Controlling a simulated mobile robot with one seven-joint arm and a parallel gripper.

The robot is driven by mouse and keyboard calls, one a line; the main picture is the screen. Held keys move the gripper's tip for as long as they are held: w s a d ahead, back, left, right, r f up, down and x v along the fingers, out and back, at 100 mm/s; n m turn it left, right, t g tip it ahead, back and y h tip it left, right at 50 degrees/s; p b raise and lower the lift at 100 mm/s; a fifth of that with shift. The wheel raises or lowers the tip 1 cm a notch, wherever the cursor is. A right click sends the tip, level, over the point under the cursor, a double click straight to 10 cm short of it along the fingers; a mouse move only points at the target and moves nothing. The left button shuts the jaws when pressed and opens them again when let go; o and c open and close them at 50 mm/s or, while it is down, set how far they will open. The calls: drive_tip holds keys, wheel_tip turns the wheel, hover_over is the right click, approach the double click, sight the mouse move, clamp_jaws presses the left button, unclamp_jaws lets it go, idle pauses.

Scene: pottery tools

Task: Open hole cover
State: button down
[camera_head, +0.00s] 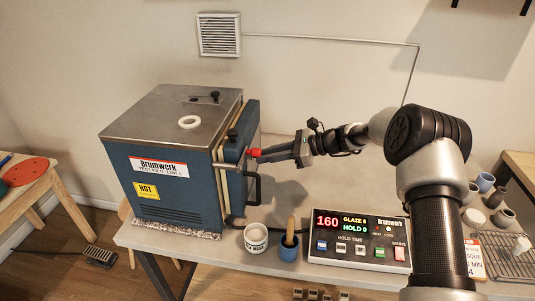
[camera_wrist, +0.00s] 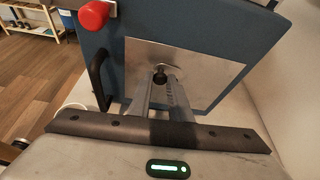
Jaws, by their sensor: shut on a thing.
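The blue kiln (camera_head: 170,170) stands on the table, its door (camera_head: 236,150) on the right side. In the wrist view, the door face (camera_wrist: 215,25) carries a pale metal plate (camera_wrist: 205,70) with a small dark knob (camera_wrist: 160,71). I cannot tell for sure whether this is the hole cover. My gripper (camera_head: 267,155) reaches the door from the right. Its fingers (camera_wrist: 160,82) are closed together on the small knob, which they partly hide. A second dark knob (camera_head: 215,96) stands by a slot on the kiln top.
A red knob (camera_wrist: 94,14) and a black handle (camera_wrist: 98,78) stick out of the door near my fingers. A white ring (camera_head: 189,122) lies on the kiln top. A white jar (camera_head: 256,240), a blue cup (camera_head: 288,250) and a control box (camera_head: 358,240) stand in front.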

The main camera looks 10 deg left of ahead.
drive_tip(key=c, duration=1.6)
unclamp_jaws()
drive_tip(key=shift+c, duration=0.2)
drive_tip(key=shift+d, duration=0.1)
drive_tip(key=b+v, duration=0.1)
drive_tip(key=v, duration=1.6)
drive_tip(key=shift+r+b, duration=0.15)
drive_tip(key=shift+b, duration=0.2)
drive_tip(key=shift+s, duration=0.1)
